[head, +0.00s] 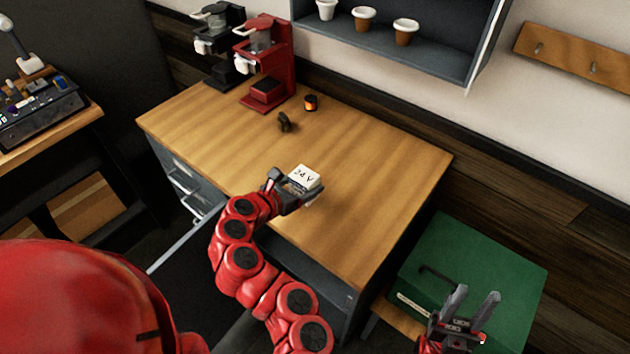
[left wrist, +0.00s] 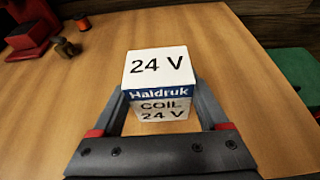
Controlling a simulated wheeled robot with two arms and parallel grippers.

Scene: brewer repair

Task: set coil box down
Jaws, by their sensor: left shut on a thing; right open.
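The coil box (head: 304,178) is a small white carton with a blue band, marked "24 V" and "Haldruk COIL 24 V" in the left wrist view (left wrist: 158,70). My left gripper (head: 291,188) is shut on it, one finger on each side. The box is upright over the wooden tabletop (head: 370,160), near its front middle. I cannot tell whether its base touches the wood. My right gripper (head: 471,305) is open and empty, over the green case at the lower right.
A red brewer (head: 266,65) and a black brewer (head: 222,45) stand at the table's back left. A small dark part (head: 284,122) and a black-and-orange piece (head: 310,102) lie before them. The green case (head: 500,260) stands right of the table. The tabletop's right side is clear.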

